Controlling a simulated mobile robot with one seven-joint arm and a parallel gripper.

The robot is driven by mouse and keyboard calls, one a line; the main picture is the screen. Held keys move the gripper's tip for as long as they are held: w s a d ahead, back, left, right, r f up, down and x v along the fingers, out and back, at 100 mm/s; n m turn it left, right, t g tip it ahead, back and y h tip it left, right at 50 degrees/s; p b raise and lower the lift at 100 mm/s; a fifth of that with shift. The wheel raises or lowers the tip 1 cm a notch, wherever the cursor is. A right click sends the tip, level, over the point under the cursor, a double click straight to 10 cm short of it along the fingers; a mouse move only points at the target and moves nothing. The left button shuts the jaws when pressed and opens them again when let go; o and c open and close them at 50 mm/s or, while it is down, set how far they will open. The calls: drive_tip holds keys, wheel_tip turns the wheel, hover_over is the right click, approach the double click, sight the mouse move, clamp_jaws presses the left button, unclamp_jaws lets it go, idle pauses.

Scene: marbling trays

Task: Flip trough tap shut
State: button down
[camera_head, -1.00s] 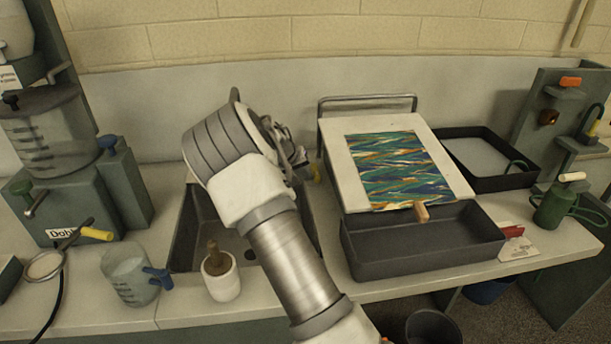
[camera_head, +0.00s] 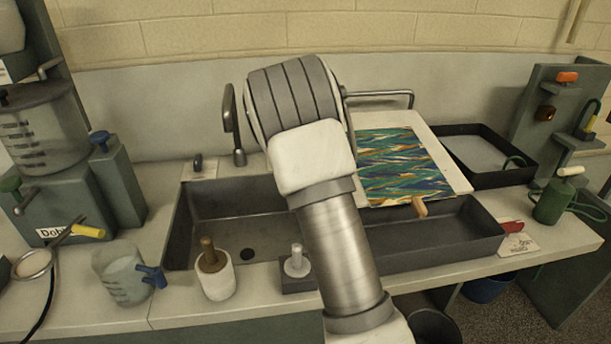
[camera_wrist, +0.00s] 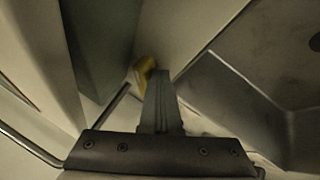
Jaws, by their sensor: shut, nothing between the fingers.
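My gripper (camera_wrist: 158,78) is shut and empty in the wrist view; in the head view my own arm hides it. A small yellow piece (camera_wrist: 144,74) is right at the fingertips, on their left side; it may be the trough tap's handle. I cannot tell whether the fingers touch it. A dark metal basin (camera_wrist: 225,100) lies to the right of the fingers.
A grey spout (camera_head: 238,125) stands behind the sink (camera_head: 220,225), left of my arm. A white pot (camera_head: 218,282) and a clear jug (camera_head: 122,275) stand along the front. A board with a marbled sheet (camera_head: 402,165) leans over the trough. A black tray (camera_head: 500,180) lies to the right.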

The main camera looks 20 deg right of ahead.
drive_tip(key=shift+s+d, duration=0.1)
drive_tip(key=shift+d, duration=0.05)
drive_tip(key=shift+s+d, duration=0.1)
drive_tip(key=shift+d, duration=0.1)
drive_tip(key=shift+s+d+b, duration=0.1)
drive_tip(key=shift+d+b, duration=0.2)
drive_tip(key=shift+b, duration=0.1)
drive_tip(key=shift+r, duration=0.15)
idle(0.4)
